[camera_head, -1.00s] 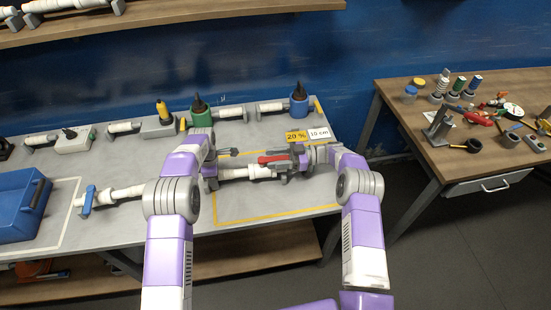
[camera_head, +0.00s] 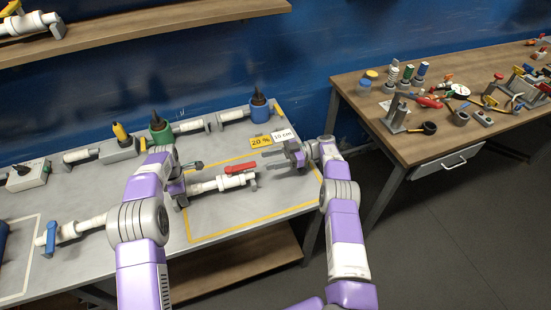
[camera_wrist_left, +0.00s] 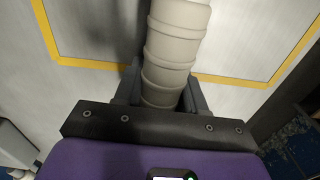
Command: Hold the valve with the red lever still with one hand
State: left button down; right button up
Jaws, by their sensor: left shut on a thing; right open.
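The valve with the red lever is a white pipe piece (camera_head: 208,186) lying inside the yellow outline on the grey bench. Its red lever (camera_head: 241,168) lies roughly along the pipe, on its right part. My left gripper (camera_head: 187,187) is at the valve's left end. In the left wrist view its jaws are shut on the white ribbed pipe (camera_wrist_left: 172,45); the fingertips are partly hidden by the pipe. My right gripper (camera_head: 270,159) is open and empty, to the right of the lever and apart from the valve.
Yellow "20 %" (camera_head: 260,141) and white "10 cm" (camera_head: 284,135) cards stand behind the right gripper. Pipe fittings with a green base (camera_head: 162,132) and blue base (camera_head: 261,110) line the back. A blue-lever valve (camera_head: 51,238) is at left. A wooden table (camera_head: 383,132) with tools stands right.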

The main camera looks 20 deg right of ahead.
dwell(0.4)
pick_arm(q)
jog(key=c, duration=0.6)
grip_release()
jog(key=shift+o, duration=0.2)
notch_tip(320, 180, up, 12)
